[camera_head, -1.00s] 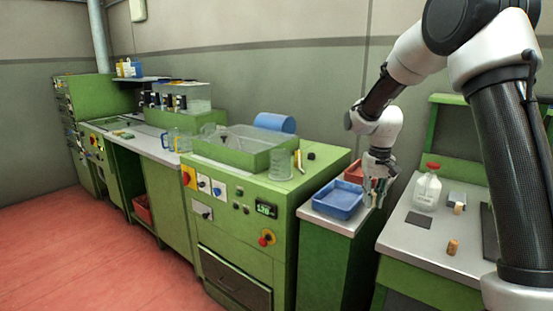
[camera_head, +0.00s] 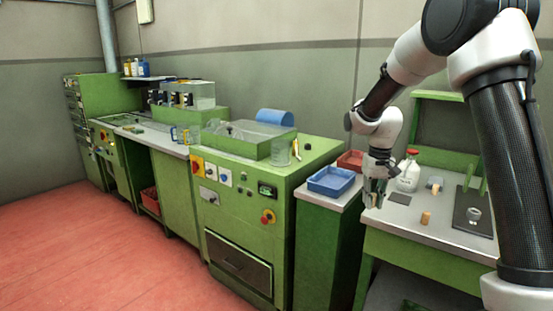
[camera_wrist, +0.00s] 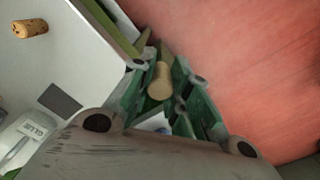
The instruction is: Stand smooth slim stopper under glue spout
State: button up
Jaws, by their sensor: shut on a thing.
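My gripper (camera_head: 375,196) hangs at the left edge of the workbench, to the right of the blue tray. In the wrist view its green fingers (camera_wrist: 160,95) are shut on a smooth, pale tan slim stopper (camera_wrist: 160,82). The head view does not show this stopper clearly. I cannot make out a glue spout for certain.
A dark square (camera_head: 399,198) lies flat on the bench near the gripper. A dark plate (camera_head: 486,224) with a small pale round item is at the right. Blue (camera_head: 331,182) and red (camera_head: 351,160) trays stand left.

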jog(key=shift+w, duration=0.15)
jog(key=s+f, duration=0.2)
jog(key=f, duration=0.4)
jog(key=s+f, duration=0.3)
jog(key=f, duration=0.4)
jog(key=shift+s+f, duration=0.15)
jog(key=shift+s, duration=0.1)
jog(key=shift+a, duration=0.1)
